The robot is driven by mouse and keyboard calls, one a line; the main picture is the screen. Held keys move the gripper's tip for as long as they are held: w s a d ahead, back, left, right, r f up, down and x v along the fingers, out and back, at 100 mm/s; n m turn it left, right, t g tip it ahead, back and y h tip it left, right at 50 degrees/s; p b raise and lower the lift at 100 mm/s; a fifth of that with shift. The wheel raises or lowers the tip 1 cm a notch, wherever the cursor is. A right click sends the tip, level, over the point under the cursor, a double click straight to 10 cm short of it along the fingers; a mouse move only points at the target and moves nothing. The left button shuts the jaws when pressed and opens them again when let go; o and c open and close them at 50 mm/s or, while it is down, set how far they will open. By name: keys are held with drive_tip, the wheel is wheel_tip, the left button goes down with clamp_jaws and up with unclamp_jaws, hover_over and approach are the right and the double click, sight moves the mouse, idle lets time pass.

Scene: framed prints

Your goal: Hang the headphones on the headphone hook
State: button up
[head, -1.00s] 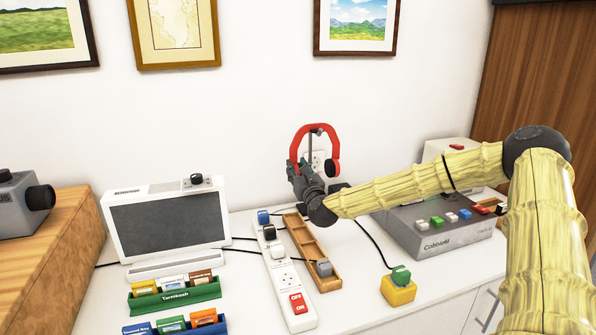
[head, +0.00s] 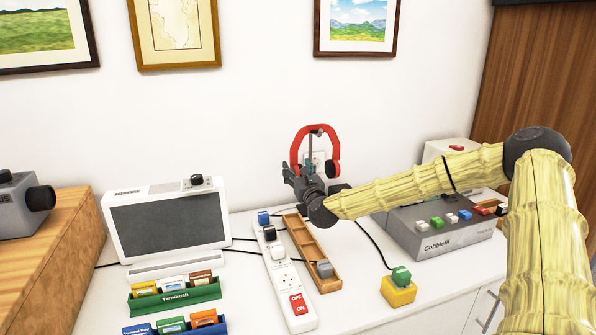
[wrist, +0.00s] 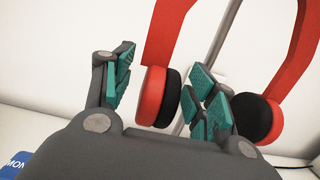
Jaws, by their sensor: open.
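The headphones (head: 331,139) are red with black ear pads. Their band arches over the top of the grey headphone hook (head: 317,131), and the cups hang on either side of its post. The headphones (wrist: 163,35) and the grey post (wrist: 215,42) also show in the wrist view. My gripper (head: 293,172) is at the left cup, which is partly hidden behind it in the head view. In the wrist view, my gripper (wrist: 162,72) is open, with teal-padded fingers on both sides of the left cup and a gap at the left finger.
A wooden tray (head: 303,235) and a white power strip (head: 288,290) lie in front of the hook. A grey device with colored buttons (head: 450,238) stands to the right, below my arm. A white-framed screen (head: 168,224) stands to the left. A wall is behind.

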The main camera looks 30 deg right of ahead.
drive_tip(key=v, duration=1.2)
drive_tip(key=shift+r, duration=0.1)
